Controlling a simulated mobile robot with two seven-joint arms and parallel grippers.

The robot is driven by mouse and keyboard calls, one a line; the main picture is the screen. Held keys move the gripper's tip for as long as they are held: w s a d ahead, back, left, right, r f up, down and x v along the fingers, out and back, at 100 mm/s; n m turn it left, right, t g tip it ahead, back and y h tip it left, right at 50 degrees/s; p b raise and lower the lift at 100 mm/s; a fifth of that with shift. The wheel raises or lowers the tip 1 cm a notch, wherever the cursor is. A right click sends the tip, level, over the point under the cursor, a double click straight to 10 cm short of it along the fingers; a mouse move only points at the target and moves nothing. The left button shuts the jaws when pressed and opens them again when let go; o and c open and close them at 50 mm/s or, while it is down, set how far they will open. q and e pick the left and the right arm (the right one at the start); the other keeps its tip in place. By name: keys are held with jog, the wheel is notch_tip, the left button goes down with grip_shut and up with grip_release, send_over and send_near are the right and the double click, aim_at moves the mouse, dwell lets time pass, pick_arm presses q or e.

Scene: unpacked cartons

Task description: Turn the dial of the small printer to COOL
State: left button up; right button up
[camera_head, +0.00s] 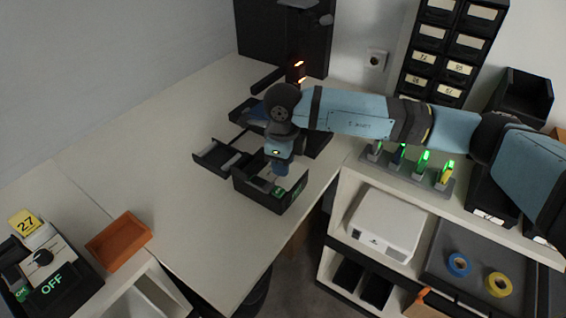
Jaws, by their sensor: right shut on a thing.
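A small black device (260,198) with a light top and green-lit displays sits near the right edge of the white table; I take it for the small printer. My right gripper (279,178) points down onto its top and is shut there. Its dial is hidden under the fingers, and the display text is too small to read. My left gripper is not in view.
A rack (408,177) with several green-lit items and a white box (388,224) are at right. The table's middle is clear.

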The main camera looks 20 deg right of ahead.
jog(key=shift+r, duration=0.1)
jog(key=o, duration=0.9)
notch_tip(320, 180, up, 14)
jog(key=shift+f+b, duration=0.1)
jog(key=shift+b, duration=0.25)
jog(key=shift+s+f, duration=0.1)
